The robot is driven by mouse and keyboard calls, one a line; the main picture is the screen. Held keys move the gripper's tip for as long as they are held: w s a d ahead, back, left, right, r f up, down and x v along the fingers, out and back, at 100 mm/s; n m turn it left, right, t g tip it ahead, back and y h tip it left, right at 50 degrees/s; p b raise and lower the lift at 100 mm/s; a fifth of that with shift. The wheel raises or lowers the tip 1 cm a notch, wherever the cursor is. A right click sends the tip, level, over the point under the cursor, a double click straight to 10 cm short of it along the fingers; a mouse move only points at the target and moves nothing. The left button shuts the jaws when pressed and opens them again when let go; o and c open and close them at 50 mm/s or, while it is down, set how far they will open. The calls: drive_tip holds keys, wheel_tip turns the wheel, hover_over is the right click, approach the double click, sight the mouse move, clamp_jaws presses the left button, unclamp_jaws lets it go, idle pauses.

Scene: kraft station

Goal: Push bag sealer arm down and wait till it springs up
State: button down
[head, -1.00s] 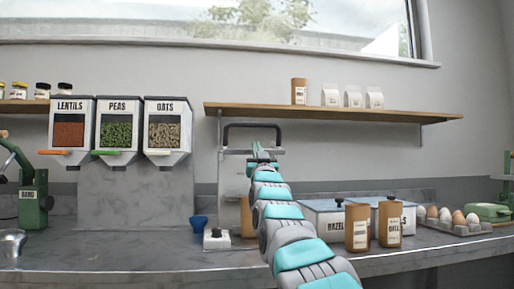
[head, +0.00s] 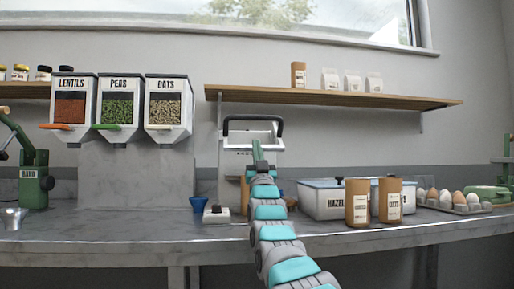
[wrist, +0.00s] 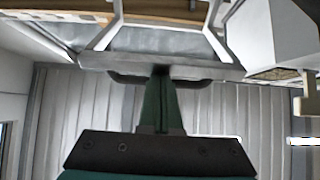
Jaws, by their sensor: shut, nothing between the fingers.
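The bag sealer (head: 235,160) stands on the counter under the wall shelf, partly hidden behind my arm. Its arm has a black looped handle (head: 253,117) at the top and shows light panels below it. My gripper (head: 257,146) is shut and empty, with its green fingers pointing at the sealer arm just below the handle. In the wrist view the fingertips (wrist: 160,72) overlap the sealer's grey crossbar (wrist: 205,72), and the black handle (wrist: 122,79) shows on both sides of them. I cannot tell whether they press on it.
A white box with a black knob (head: 216,214) and a blue cup (head: 201,204) stand left of my arm. Kraft canisters (head: 357,203), lidded bins (head: 320,199) and an egg tray (head: 455,209) are at the right. The wooden shelf (head: 330,98) hangs above.

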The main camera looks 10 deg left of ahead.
idle(0.8)
drive_tip(key=s+d+f+b, duration=0.1)
drive_tip(key=s+d+f, duration=0.1)
drive_tip(key=s+f, duration=0.3)
drive_tip(key=shift+s+b, duration=0.3)
drive_tip(key=shift+s, duration=0.95)
drive_tip(key=shift+f, duration=0.1)
